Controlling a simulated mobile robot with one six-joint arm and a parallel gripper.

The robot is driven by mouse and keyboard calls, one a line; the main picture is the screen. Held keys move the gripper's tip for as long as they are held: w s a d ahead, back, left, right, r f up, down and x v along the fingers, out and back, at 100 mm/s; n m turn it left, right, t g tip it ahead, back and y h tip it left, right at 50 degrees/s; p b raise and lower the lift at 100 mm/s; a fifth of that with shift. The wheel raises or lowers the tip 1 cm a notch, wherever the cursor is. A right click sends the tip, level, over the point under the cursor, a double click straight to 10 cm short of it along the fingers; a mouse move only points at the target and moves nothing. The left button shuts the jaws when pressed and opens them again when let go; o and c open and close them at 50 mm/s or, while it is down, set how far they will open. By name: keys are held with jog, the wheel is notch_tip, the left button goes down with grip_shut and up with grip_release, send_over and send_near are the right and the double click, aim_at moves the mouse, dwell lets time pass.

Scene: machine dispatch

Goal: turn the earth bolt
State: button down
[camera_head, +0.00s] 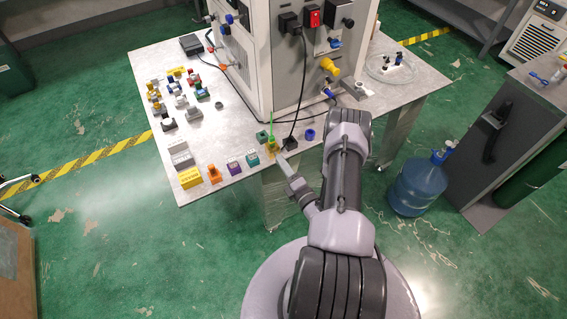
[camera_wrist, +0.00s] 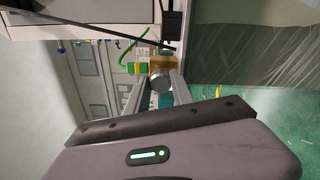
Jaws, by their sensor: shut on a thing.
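The earth bolt shows in the wrist view as a round grey head (camera_wrist: 159,80) in front of a yellow-brown block (camera_wrist: 144,68). A green wire (camera_wrist: 127,46) runs to a green piece beside the block. In the head view the yellow block (camera_head: 271,146) stands near the table's front edge, with the green wire (camera_head: 271,124) rising from it. My gripper (camera_wrist: 158,76) has its two fingers on either side of the bolt head and is shut on it. In the head view my gripper (camera_head: 281,158) reaches the block from the front; the bolt itself is hidden there.
The metal table (camera_head: 235,142) carries a tall grey cabinet (camera_head: 263,40). A teal block (camera_head: 252,159), a purple block (camera_head: 233,167) and an orange part (camera_head: 214,174) stand left of my gripper. A black block with a cable (camera_head: 290,143) and a blue ring (camera_head: 310,134) stand right.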

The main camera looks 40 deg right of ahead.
jog(key=n+p, duration=1.6)
jog(key=n, duration=0.8)
jog(key=shift+w+n, duration=0.1)
jog(key=shift+n, duration=0.3)
dwell(1.8)
dwell(0.4)
jog(key=c, duration=1.1)
grip_release()
